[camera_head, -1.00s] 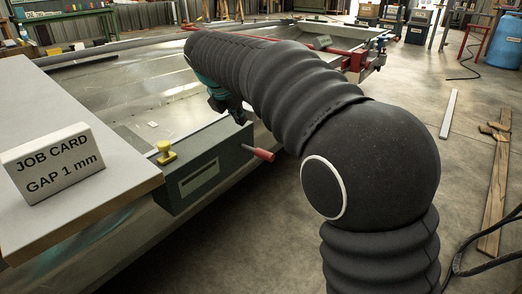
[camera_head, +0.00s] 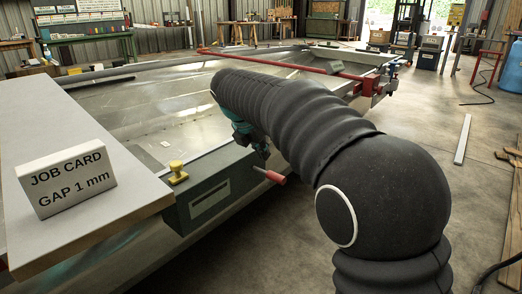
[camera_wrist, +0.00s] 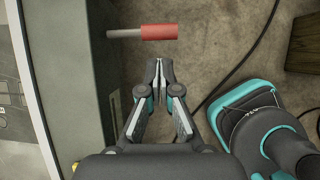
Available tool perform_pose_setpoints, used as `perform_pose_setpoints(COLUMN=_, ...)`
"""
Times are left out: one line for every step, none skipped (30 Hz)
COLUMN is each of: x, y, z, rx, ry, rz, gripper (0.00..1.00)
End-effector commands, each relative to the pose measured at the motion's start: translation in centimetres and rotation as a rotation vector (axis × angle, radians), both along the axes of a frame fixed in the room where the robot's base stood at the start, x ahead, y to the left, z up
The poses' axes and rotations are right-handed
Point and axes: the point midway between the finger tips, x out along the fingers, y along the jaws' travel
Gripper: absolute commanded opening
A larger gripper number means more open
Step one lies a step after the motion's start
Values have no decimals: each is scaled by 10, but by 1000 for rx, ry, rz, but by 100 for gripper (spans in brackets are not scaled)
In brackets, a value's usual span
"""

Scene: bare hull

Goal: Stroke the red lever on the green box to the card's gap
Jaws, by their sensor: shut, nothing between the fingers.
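The green box (camera_head: 196,204) hangs on the side of the metal hull, with a pale label slot on its face and a yellow knob (camera_head: 178,172) on top. Its red lever (camera_head: 270,175) sticks out from the right end; in the wrist view the red grip (camera_wrist: 159,32) sits on a thin grey rod. The job card (camera_head: 66,180) stands on the bench and reads "GAP 1 mm". My gripper (camera_wrist: 160,62) is shut and empty, its tips just below the red grip in the wrist view and apart from it. In the head view my arm hides most of the gripper.
The grey bench top (camera_head: 120,215) is at the left, beside the box. The open metal hull (camera_head: 200,105) stretches behind it, with a red clamp bar (camera_head: 300,65) across.

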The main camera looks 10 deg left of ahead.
Motion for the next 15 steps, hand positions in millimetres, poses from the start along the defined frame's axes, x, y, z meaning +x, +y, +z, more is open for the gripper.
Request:
perform_pose_setpoints(x=4, y=-3, z=-12, rx=-2, ry=2, rz=-1, gripper=0)
perform_pose_setpoints(x=7, y=-5, z=-17, rx=-2, ry=2, rz=-1, gripper=0)
perform_pose_setpoints(x=10, y=-7, z=-23, rx=-1, ry=2, rz=-2, gripper=0)
perform_pose_setpoints(x=12, y=-8, z=-28, rx=-1, ry=2, rz=-2, gripper=0)
perform_pose_setpoints(x=14, y=-9, z=-33, rx=-1, ry=2, rz=-2, gripper=0)
perform_pose_setpoints(x=17, y=-11, z=-40, rx=-1, ry=2, rz=-1, gripper=0)
perform_pose_setpoints(x=20, y=-12, z=-44, rx=-1, ry=2, rz=-1, gripper=0)
perform_pose_setpoints(x=22, y=-14, z=-49, rx=-1, ry=2, rz=-1, gripper=0)
perform_pose_setpoints(x=25, y=-16, z=-55, rx=-2, ry=2, rz=-1, gripper=0)
perform_pose_setpoints(x=27, y=-17, z=-59, rx=-1, ry=2, rz=-2, gripper=0)
perform_pose_setpoints(x=29, y=-18, z=-62, rx=0, ry=1, rz=-1, gripper=0)
perform_pose_setpoints(x=31, y=-19, z=-67, rx=0, ry=0, rz=-1, gripper=0)
perform_pose_setpoints(x=32, y=-20, z=-70, rx=0, ry=0, rz=-1, gripper=0)
perform_pose_setpoints(x=33, y=-20, z=-72, rx=0, ry=0, rz=-1, gripper=0)
perform_pose_setpoints(x=35, y=-21, z=-75, rx=0, ry=0, rz=0, gripper=0)
